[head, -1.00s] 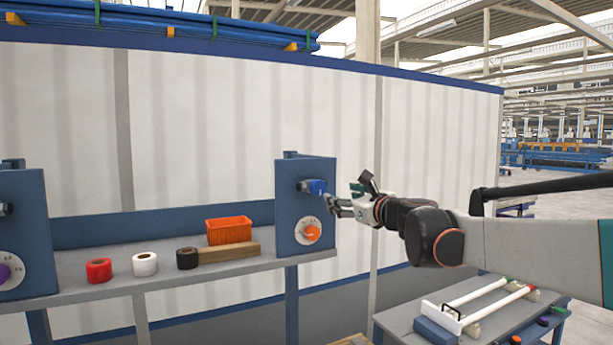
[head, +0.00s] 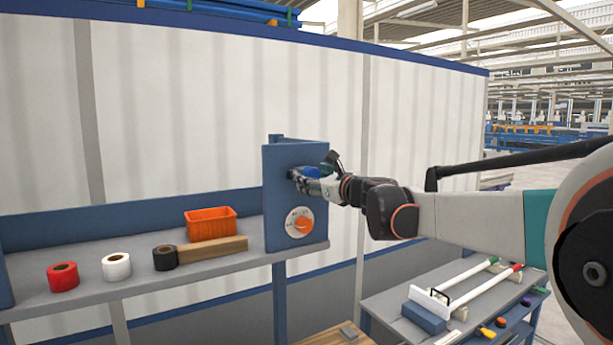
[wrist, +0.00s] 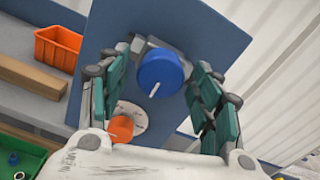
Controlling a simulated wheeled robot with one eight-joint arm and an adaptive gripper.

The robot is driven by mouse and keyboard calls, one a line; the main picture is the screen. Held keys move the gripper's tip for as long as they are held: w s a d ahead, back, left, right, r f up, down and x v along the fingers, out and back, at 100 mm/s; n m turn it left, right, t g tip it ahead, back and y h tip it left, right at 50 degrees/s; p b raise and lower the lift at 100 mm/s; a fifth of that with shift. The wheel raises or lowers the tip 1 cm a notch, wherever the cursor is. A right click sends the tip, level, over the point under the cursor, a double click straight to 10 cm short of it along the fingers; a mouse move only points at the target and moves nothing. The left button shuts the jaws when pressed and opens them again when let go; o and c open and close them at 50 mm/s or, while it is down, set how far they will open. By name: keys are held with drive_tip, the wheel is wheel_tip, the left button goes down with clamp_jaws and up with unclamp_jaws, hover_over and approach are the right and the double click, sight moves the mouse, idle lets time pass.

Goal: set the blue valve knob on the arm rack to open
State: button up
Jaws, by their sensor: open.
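The blue valve knob (wrist: 161,72) is a round blue cap with a white pointer line on its face, mounted on the blue rack panel (wrist: 212,32). In the wrist view the line points down and slightly left. My gripper (wrist: 158,88) is open, with its green-padded fingers on either side of the knob and visible gaps to it. In the head view my gripper (head: 307,184) is at the upper part of the panel and partly covers the knob (head: 311,172). An orange dial (wrist: 121,127) on a white scale plate sits below the knob on the same panel.
The shelf holds red (head: 63,277), white (head: 116,267) and black (head: 165,258) tape rolls, a wooden block (head: 213,247) and an orange bin (head: 210,223). A low table (head: 392,305) with white pipes stands at the lower right.

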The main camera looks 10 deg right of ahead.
drive_tip(key=shift+w+r, duration=0.1)
drive_tip(key=c, duration=1.1)
drive_tip(key=shift+o, duration=0.2)
drive_tip(key=shift+a+n+b, duration=0.1)
drive_tip(key=shift+n+b, duration=2.25)
drive_tip(key=shift+n, duration=6.65)
